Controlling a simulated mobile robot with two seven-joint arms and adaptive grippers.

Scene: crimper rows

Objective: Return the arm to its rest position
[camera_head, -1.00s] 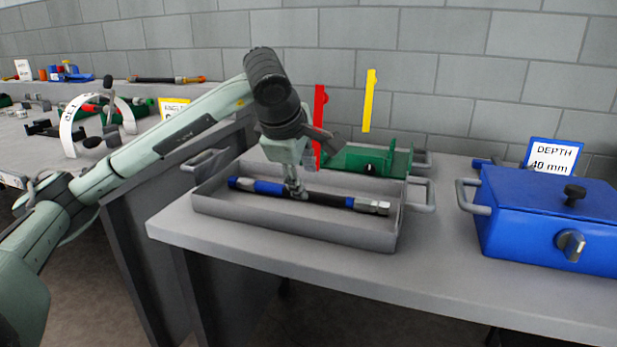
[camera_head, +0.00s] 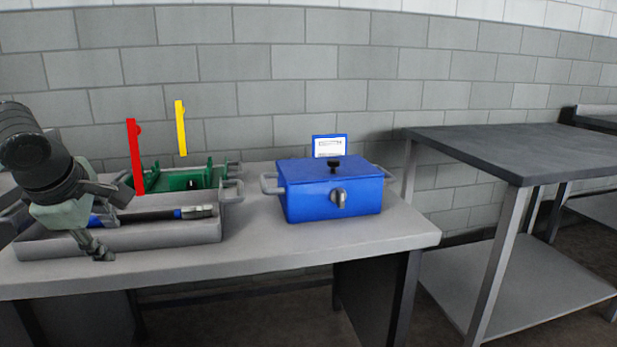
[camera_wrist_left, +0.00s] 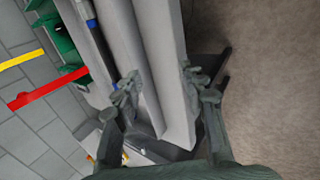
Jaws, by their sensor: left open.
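My left gripper (camera_head: 118,222) is open and empty, at the left of the head view, above the front of the grey tray (camera_head: 165,238). In the left wrist view my left gripper (camera_wrist_left: 165,90) has its two fingers apart, with the tray's wall (camera_wrist_left: 155,65) showing between them. A black hose with blue bands and a silver end fitting (camera_head: 160,215) lies in the tray, apart from the fingers. My gripper hides its left part in the head view. My right gripper is not in view.
A blue box (camera_head: 330,195) with a knob stands to the right. A dark-topped table (camera_head: 510,148) stands further right. The bench is clear in front of the box.

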